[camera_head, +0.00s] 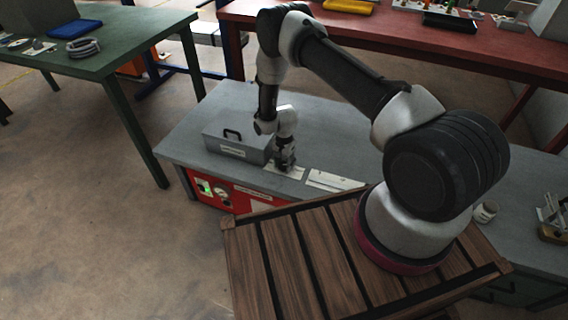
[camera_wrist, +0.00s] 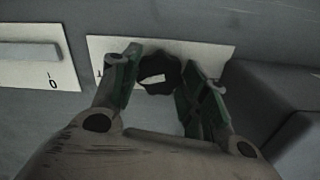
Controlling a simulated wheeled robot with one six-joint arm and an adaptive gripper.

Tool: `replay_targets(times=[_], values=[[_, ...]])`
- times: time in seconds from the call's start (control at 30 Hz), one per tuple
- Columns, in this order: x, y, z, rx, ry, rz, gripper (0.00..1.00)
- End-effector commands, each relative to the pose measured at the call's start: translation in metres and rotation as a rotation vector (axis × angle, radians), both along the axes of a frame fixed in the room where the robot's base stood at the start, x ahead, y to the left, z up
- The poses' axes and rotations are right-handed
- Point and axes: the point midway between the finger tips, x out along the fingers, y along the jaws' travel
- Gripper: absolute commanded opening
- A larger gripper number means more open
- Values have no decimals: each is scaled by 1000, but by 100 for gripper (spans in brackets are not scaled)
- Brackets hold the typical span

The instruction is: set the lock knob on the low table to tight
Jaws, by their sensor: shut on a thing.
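The lock knob (camera_wrist: 158,73) is a black, lobed knob on a white plate (camera_wrist: 207,55) in the wrist view. The plate also shows in the head view (camera_head: 296,175), on top of the low grey table (camera_head: 190,148). My gripper (camera_wrist: 160,66) is shut on the knob, with one green-padded finger on each side of it. In the head view my gripper (camera_head: 285,164) points down at the plate and hides the knob. Most of the plate's markings are hidden by the fingers, so I cannot read the knob's setting.
A grey box with a black handle (camera_head: 236,151) stands close to the left of my gripper. A second white plate (camera_head: 333,181) with a bar lies to its right. The table front has a red panel (camera_head: 241,200) with a green light. A green table (camera_head: 110,50) stands at left.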

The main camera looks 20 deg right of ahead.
Motion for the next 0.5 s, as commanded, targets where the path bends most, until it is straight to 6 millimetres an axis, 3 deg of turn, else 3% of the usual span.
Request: replay_targets(times=[0.5], values=[[1,0,0,1,-2,-61,20]])
